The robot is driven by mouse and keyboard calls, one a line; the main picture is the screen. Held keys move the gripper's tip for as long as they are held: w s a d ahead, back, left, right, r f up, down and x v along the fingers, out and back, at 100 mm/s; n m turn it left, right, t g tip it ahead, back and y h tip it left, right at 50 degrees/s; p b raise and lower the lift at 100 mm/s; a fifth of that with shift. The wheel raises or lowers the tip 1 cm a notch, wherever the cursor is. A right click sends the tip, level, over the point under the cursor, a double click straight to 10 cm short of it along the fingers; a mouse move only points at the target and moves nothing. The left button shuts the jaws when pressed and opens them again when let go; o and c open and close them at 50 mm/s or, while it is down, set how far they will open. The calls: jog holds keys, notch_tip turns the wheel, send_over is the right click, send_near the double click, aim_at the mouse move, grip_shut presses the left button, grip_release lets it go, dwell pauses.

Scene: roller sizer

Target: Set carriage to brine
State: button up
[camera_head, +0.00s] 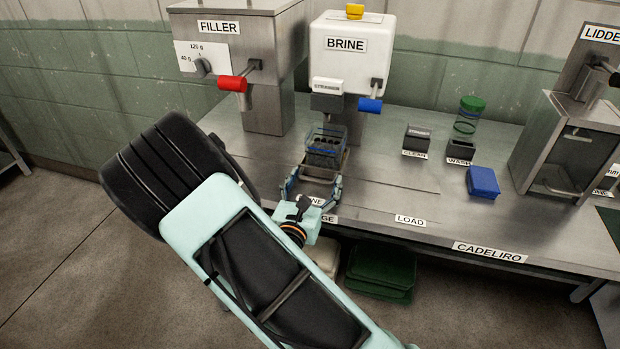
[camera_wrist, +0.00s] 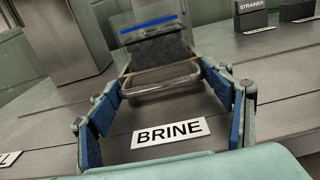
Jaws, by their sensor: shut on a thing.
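My gripper (camera_head: 313,188) reaches in from the front, low over the bench. Its blue-padded fingers are spread wide, with the fingertips at the two ends of the handle, also in the wrist view (camera_wrist: 165,85). The BRINE label (camera_wrist: 169,133) on the bench shows between the fingers. My arm hides part of the bench's front edge.
The FILLER machine (camera_head: 240,70) with a red lever stands left of BRINE. To the right are the LOAD label (camera_head: 411,220), CLEAN (camera_head: 417,139) and WASH (camera_head: 460,149) holders, a green-lidded jar (camera_head: 468,116), a blue block (camera_head: 482,181) and the lidding machine (camera_head: 572,130).

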jog(key=shift+d, duration=0.1)
jog(key=o, duration=1.7)
jog(key=shift+c, duration=0.2)
jog(key=v, duration=1.2)
